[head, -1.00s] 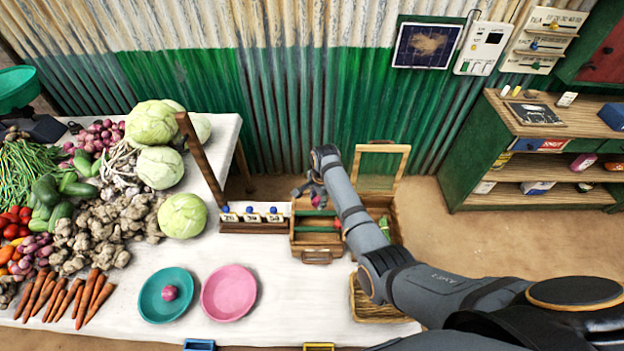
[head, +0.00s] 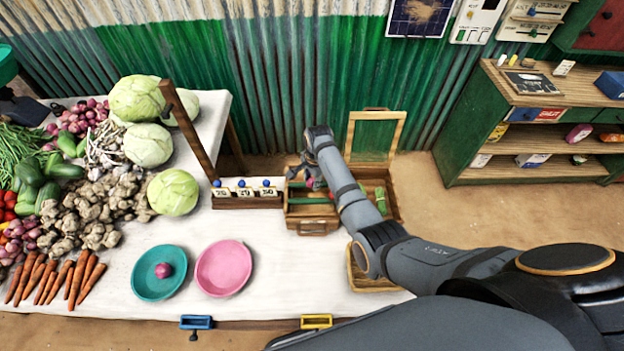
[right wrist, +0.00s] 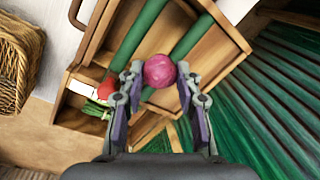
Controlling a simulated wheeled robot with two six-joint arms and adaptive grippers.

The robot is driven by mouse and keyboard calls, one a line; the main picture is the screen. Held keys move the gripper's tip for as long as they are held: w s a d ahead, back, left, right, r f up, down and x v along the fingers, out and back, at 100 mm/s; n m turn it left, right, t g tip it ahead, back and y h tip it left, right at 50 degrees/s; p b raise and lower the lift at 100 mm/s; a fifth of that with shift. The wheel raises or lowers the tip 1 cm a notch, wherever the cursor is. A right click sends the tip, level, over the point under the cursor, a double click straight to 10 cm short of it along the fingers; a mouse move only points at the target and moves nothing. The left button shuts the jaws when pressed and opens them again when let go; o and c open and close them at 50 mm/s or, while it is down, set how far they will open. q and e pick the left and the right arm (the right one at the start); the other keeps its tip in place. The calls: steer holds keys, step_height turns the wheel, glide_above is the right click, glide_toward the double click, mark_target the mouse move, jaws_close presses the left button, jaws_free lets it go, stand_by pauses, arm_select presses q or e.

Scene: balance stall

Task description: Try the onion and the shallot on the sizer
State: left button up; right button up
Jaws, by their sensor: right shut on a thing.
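A round red-purple bulb (right wrist: 159,71) sits between the fingertips of my right gripper (right wrist: 158,80), which is shut on it. I cannot tell for certain whether it is the onion or the shallot. In the head view my right gripper (head: 304,178) is over an open wooden case (head: 312,226), which has green bars (right wrist: 190,40) across it and may be the sizer. Whether the bulb touches the bars is unclear. Another red-purple bulb (head: 163,270) lies in a teal dish (head: 146,285). My left gripper is out of view.
A pink dish (head: 224,268) stands beside the teal one. A wooden block with numbered cards (head: 246,198) adjoins the case. Cabbages (head: 173,192), ginger and carrots fill the left. A wicker basket (right wrist: 18,65) is near the case. The white table front is clear.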

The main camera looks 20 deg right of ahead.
steer(key=shift+f+b, duration=0.3)
steer(key=shift+f, duration=0.35)
steer(key=shift+f+b, duration=0.55)
steer(key=shift+f, duration=0.45)
steer(key=o, duration=0.9)
steer(key=shift+o, duration=0.2)
steer(key=o, duration=0.5)
steer(key=shift+o, duration=0.2)
steer(key=shift+r, duration=0.1)
